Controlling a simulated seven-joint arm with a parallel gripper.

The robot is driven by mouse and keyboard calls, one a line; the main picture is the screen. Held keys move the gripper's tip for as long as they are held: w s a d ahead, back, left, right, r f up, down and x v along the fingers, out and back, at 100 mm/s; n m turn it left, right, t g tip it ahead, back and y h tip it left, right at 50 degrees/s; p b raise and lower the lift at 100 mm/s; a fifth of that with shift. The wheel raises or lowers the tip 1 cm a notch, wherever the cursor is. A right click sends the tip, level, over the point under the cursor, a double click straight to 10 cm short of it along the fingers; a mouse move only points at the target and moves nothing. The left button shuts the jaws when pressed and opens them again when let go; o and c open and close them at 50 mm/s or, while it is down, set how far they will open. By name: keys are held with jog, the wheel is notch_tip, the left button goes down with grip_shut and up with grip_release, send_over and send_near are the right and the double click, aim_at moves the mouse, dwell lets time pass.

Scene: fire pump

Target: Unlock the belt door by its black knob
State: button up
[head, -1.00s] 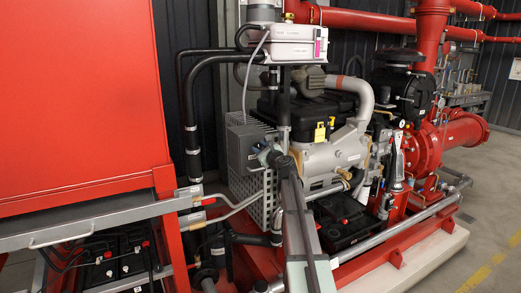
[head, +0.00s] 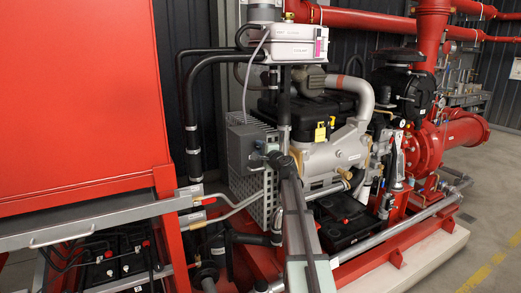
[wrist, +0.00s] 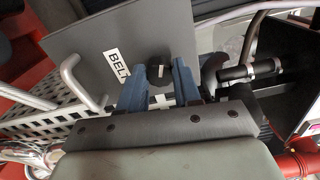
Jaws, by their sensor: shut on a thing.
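The belt door is a flat grey panel (wrist: 88,42) with a white "BELT" label and a pale bar handle (wrist: 84,84) in the wrist view. Its round black knob (wrist: 160,72) carries a small white mark. My gripper (wrist: 161,74) has its two blue fingers either side of the knob, shut on it. The fingers partly cover the knob. In the head view the door (head: 240,146) is a grey panel at the perforated guard, seen at a slant, and my gripper (head: 263,157) is at its right side. The knob is hidden there.
The perforated grey guard (head: 267,198) stands beside the engine (head: 340,150). A grey-white box (head: 290,40) with pipes is above. A red cabinet (head: 75,90) fills the left. Black pipes (head: 192,135) run close on the left.

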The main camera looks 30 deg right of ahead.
jog(key=shift+n, duration=2)
jog(key=o, duration=1.1)
jog(key=shift+c, duration=0.2)
jog(key=s, duration=1.3)
jog(key=shift+s, duration=0.4)
